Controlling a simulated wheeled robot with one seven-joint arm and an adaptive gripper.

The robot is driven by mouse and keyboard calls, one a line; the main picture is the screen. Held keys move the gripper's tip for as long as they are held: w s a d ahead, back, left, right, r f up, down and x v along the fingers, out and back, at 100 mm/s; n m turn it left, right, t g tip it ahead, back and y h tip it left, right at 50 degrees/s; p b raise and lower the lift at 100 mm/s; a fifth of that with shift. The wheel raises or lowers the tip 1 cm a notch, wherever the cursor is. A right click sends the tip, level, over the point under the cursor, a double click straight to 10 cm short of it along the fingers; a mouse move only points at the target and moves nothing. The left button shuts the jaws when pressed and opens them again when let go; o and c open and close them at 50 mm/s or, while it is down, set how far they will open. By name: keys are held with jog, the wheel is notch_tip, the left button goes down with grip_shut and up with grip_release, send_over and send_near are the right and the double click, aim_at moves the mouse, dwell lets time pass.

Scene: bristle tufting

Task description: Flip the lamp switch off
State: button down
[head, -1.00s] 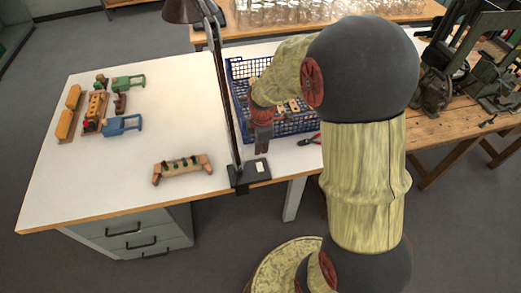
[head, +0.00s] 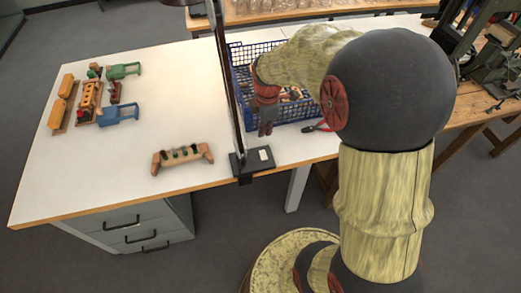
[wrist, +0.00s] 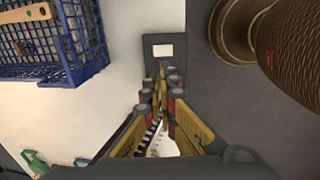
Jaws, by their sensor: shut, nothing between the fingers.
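The lamp's dark base (head: 243,165) sits at the table's front edge, with its thin dark pole (head: 222,70) rising from it. The lampshade is mostly out of the head view. A small pale switch plate (head: 264,155) is on the base; it also shows in the wrist view (wrist: 162,50) just beyond my fingertips. Which way the switch is set is too small to tell. My gripper (head: 265,132) points down, a little behind the switch plate in the head picture. In the wrist view my gripper (wrist: 161,78) is shut and empty, over the base; contact cannot be told.
A wooden piece with dark pegs (head: 182,158) lies left of the lamp. The white tabletop (head: 165,90) between is clear.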

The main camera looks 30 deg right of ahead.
jog(key=shift+s, duration=0.1)
jog(key=b, duration=0.4)
send_near(262, 153)
jog(key=f, duration=0.5)
jog(key=shift+w+d, duration=0.1)
jog(key=shift+w, duration=0.1)
jog(key=shift+w+f+b, duration=0.15)
jog(key=shift+f+b, duration=0.3)
jog(key=shift+f, duration=0.45)
